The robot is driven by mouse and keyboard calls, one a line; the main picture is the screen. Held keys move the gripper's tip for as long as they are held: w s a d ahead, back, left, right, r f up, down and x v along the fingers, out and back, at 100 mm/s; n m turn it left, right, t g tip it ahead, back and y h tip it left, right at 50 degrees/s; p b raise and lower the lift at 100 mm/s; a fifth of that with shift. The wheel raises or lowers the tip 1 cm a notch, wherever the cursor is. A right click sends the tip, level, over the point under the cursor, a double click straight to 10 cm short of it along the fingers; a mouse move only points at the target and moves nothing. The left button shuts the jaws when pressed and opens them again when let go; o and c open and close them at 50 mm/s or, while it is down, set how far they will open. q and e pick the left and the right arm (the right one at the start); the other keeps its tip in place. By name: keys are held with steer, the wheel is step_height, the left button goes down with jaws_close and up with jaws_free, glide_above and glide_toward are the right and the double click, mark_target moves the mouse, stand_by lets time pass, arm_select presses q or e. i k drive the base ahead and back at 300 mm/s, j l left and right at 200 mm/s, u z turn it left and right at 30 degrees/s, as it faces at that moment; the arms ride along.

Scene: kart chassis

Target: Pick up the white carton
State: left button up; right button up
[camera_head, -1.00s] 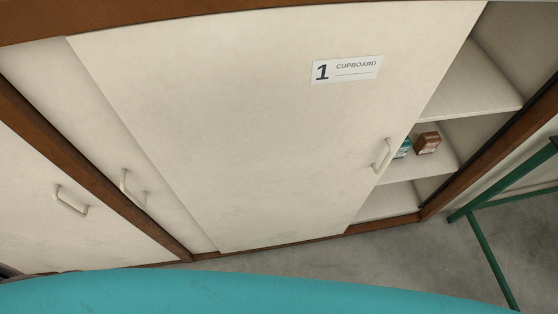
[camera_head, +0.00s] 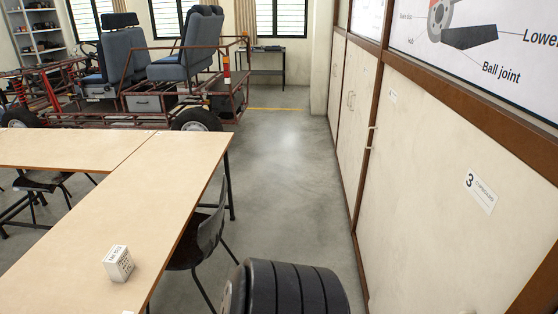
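A small white carton (camera_head: 118,263) with dark printing stands on the near part of the light wooden table (camera_head: 165,205), at the lower left of the head view. Nothing touches it. Neither of my grippers shows in this view.
A dark chair (camera_head: 205,235) stands at the table's right side. Black tyres (camera_head: 290,290) are at the bottom middle. Cupboards (camera_head: 440,190) line the right wall. A kart chassis (camera_head: 150,90) with blue-grey seats stands at the back left.

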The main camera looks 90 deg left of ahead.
mark_target(119, 263)
steer(key=u, duration=4.05)
